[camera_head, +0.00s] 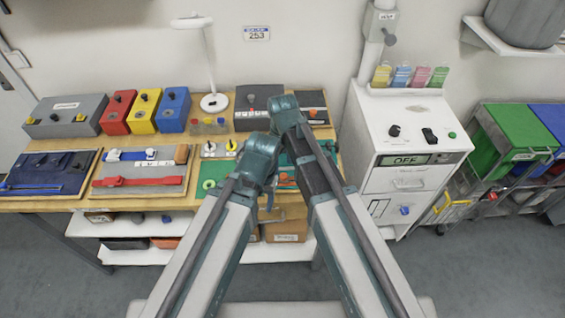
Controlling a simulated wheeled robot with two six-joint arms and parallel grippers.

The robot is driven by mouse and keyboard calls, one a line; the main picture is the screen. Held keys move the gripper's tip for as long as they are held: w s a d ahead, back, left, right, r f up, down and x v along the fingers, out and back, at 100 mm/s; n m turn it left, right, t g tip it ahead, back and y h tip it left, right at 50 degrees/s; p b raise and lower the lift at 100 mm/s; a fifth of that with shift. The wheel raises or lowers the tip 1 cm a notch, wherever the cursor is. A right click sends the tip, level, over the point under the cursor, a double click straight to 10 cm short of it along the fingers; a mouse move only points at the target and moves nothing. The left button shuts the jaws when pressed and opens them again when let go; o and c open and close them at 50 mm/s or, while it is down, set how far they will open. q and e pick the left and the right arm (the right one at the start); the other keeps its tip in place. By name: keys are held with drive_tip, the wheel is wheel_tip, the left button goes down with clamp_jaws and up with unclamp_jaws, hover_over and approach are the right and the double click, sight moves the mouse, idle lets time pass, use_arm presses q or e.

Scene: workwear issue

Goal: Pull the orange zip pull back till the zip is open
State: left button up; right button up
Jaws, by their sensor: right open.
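A dark blue fabric panel (45,168) lies on a board at the table's left end, with a bright blue strip across its lower part. My two arms reach in from the bottom and meet over the middle of the table. My right gripper (289,179) is mostly hidden behind my arm links, low over the green mat, and is open. My left gripper is hidden behind its own arm. Neither is near the blue panel.
A grey board (143,185) with blue and red straps lies right of the panel. Grey, red, yellow and blue boxes (145,110) and a white lamp (214,103) stand behind. A white cabinet (405,115) stands right of the table. Free room on the table is narrow.

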sight(282, 176)
use_arm(q)
wheel_tip(282, 176, up, 9)
drive_tip(key=p, duration=0.7)
drive_tip(key=shift+p, duration=0.35)
use_arm(e)
wheel_tip(282, 176, up, 9)
use_arm(q)
drive_tip(key=shift+f, duration=0.1)
use_arm(e)
drive_tip(key=shift+f, duration=0.1)
drive_tip(key=s+d+m, duration=0.4)
drive_tip(key=d+m, duration=0.1)
drive_tip(key=d, duration=0.3)
drive_tip(key=s+d+m, duration=0.4)
drive_tip(key=d, duration=0.4)
use_arm(q)
wheel_tip(282, 176, down, 6)
drive_tip(key=b, duration=0.6)
drive_tip(key=shift+f+b, duration=0.25)
drive_tip(key=shift+b, duration=0.05)
use_arm(e)
drive_tip(key=s+a+f+n, duration=0.1)
drive_tip(key=s+a+f, duration=0.2)
drive_tip(key=a, duration=0.2)
drive_tip(key=s+a+f+n+h, duration=0.1)
drive_tip(key=s+a+f+n, duration=0.1)
drive_tip(key=a, duration=0.3)
drive_tip(key=shift+s+a+f, duration=0.4)
drive_tip(key=shift+f, duration=0.3)
